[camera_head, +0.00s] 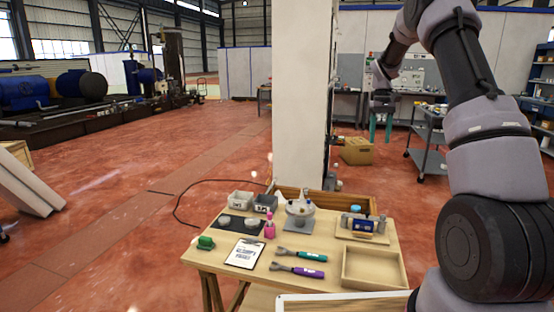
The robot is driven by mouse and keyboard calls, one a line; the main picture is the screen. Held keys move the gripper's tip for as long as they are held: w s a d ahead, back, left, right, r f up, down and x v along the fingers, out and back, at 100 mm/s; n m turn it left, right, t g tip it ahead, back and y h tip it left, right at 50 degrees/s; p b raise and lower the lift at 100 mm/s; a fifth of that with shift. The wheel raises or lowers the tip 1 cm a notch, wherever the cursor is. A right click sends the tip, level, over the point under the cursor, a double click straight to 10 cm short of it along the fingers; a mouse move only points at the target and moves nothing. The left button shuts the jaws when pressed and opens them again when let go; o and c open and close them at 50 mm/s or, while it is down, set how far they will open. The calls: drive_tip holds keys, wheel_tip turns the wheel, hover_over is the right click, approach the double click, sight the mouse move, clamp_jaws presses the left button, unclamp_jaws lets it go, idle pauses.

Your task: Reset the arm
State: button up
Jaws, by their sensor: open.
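My arm rises along the right side of the head view, bends at the top edge and comes down towards the centre right. My gripper (382,112) is at its lower end, high above and beyond the workbench, small in the picture. It is open, with nothing seen between its jaws. The wooden workbench (225,263) stands low in the centre. On it are a grey round dispenser-like assembly (299,213), a pink bottle (270,229), a clipboard (245,253), a teal-handled tool (310,257) and a purple-handled tool (308,272). My gripper touches none of them.
An empty wooden tray (346,280) is at right, below a board with blue and grey parts (362,226). A white pillar (302,100) rises behind. A grey cart (430,155) and cardboard box (357,151) stand beyond.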

drive_tip(key=s+a+r+m+t+y, duration=0.15)
drive_tip(key=s+a+r, duration=0.25)
drive_tip(key=s+r, duration=0.4)
drive_tip(key=s+a+r+m+t+h, duration=0.1)
drive_tip(key=s+a+r+t, duration=0.2)
drive_tip(key=s+r, duration=0.6)
drive_tip(key=s+a+m+t, duration=0.1)
drive_tip(key=s+a+t, duration=0.1)
drive_tip(key=s, duration=0.8)
drive_tip(key=s+a+m+t+y, duration=0.1)
drive_tip(key=s+a+t, duration=0.1)
drive_tip(key=s, duration=0.8)
drive_tip(key=shift+s+a, duration=0.4)
drive_tip(key=shift+a, duration=0.3)
